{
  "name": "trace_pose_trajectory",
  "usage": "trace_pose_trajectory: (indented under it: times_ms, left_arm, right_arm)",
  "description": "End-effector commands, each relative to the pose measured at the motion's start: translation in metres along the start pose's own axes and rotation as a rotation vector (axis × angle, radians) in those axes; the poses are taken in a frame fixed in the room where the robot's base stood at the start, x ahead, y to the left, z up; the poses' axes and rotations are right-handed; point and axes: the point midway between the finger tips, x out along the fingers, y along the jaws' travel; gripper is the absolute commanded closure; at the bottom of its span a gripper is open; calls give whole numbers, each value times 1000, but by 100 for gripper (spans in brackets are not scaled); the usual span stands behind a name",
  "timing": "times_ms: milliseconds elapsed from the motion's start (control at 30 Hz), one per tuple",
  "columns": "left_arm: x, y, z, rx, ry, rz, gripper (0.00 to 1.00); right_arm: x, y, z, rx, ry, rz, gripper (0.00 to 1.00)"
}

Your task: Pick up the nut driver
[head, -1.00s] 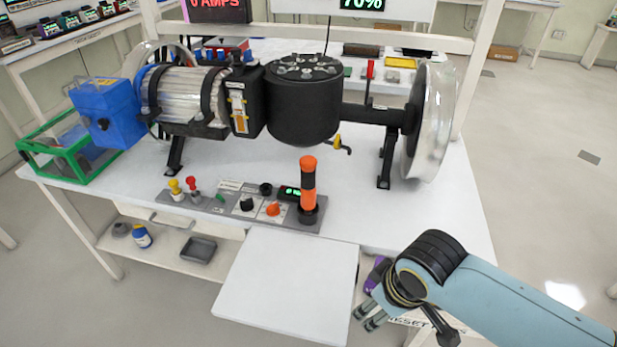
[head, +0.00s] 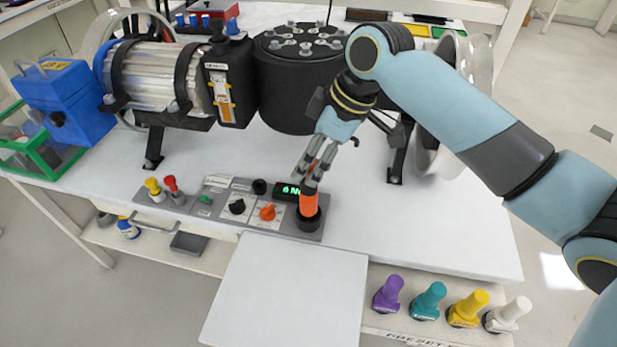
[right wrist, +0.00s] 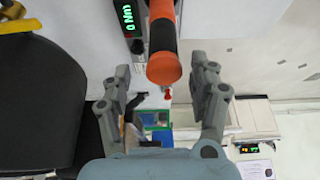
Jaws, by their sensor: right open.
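The nut driver (head: 309,203), with an orange and black handle, stands upright in a black socket at the right end of the grey control panel (head: 232,202). My right gripper (head: 318,165) is at the top of the handle, pointing down at it in the head view, and hides part of it. In the right wrist view the orange handle end (right wrist: 163,68) lies between the two spread fingers of the right gripper (right wrist: 163,85). The fingers look apart from the handle on both sides. My left gripper is not in view.
The black drum (head: 293,85) of the chassis rig stands close behind my right gripper. Red and yellow knobs (head: 162,188) stick up at the panel's left. Several coloured handles (head: 428,300) stand on the shelf at front right. The white pull-out board (head: 285,290) is bare.

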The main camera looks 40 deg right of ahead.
Motion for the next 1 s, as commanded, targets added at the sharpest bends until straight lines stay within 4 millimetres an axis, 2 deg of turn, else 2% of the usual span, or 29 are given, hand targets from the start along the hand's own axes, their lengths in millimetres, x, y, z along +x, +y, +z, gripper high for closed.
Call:
trace_pose_trajectory:
  times_ms: [100, 200, 500, 633, 800, 867, 1000]
  left_arm:
    - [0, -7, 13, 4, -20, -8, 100]
    - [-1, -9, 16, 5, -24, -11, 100]
    - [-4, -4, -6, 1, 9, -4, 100]
    - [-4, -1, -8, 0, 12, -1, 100]
    - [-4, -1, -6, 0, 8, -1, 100]
    - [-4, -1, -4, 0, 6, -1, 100]
    - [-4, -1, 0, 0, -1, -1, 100]
  right_arm:
    - [15, 0, 0, 2, 1, 0, 39]
    - [22, 0, 1, 1, -1, 1, 39]
    - [64, -4, 6, 3, 0, 1, 39]
    - [72, -4, 7, 1, -1, 2, 39]
    - [72, -4, 7, 1, -1, 3, 39]
    - [72, -4, 7, 1, -1, 3, 44]
    - [72, -4, 7, 1, -1, 3, 63]
